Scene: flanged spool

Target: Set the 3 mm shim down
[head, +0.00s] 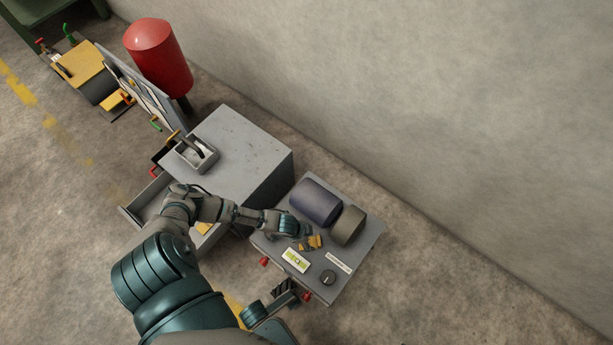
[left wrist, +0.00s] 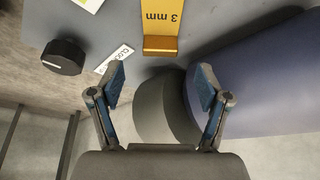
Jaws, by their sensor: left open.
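The 3 mm shim (left wrist: 160,28) is a yellow-orange strip with "3 mm" printed on it, upside down in the left wrist view. It lies on the grey panel top of a bench unit and has a raised lip at its near end. In the head view, yellow pieces (head: 315,242) show at my gripper; I cannot tell them apart. My left gripper (left wrist: 161,82) is open and empty, its blue-padded fingers spread short of the shim's lip, apart from it. It also shows in the head view (head: 304,239). A dark part of what looks like my right gripper (head: 286,292) shows low in the head view.
A dark blue roller (head: 316,201) and a grey-olive roller (head: 347,226) stand close beside the gripper. A black knob (head: 328,277) and labels are on the panel. A grey cabinet (head: 250,160) with an open drawer and a red cylinder (head: 158,60) stand farther left.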

